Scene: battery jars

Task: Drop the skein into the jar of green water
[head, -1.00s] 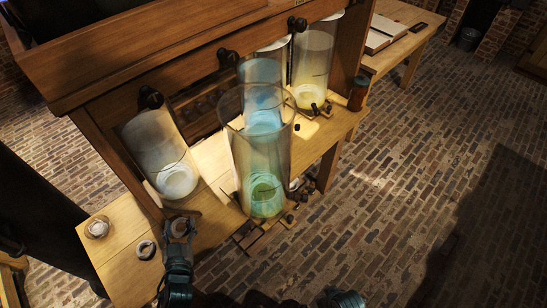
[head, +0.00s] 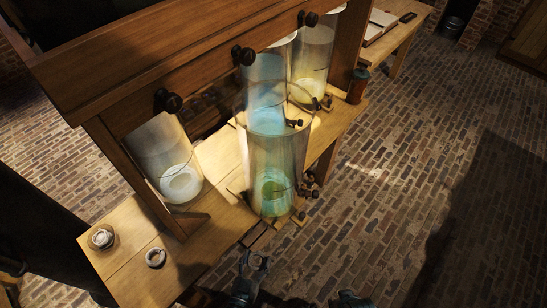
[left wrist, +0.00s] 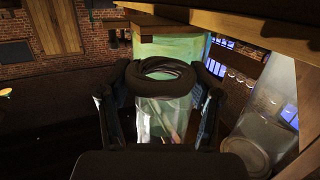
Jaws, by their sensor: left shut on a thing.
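The jar of green water (head: 270,190) is a tall clear glass cylinder at the middle of the bench, with green liquid low in it. My left gripper (head: 254,261) is in front of this jar and below it in the head view, apart from it. It is shut on the skein, a dark ring (left wrist: 165,76) held between the fingers in the left wrist view. Green-tinted glass (left wrist: 170,46) shows behind the ring there. A dark part at the bottom edge of the head view may be my right arm; its fingers cannot be made out.
A jar with a pale ring inside (head: 168,165) stands left, a blue jar (head: 265,85) behind and a yellowish jar (head: 312,62) farther back. Dark knobs line the wooden frame (head: 180,60).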

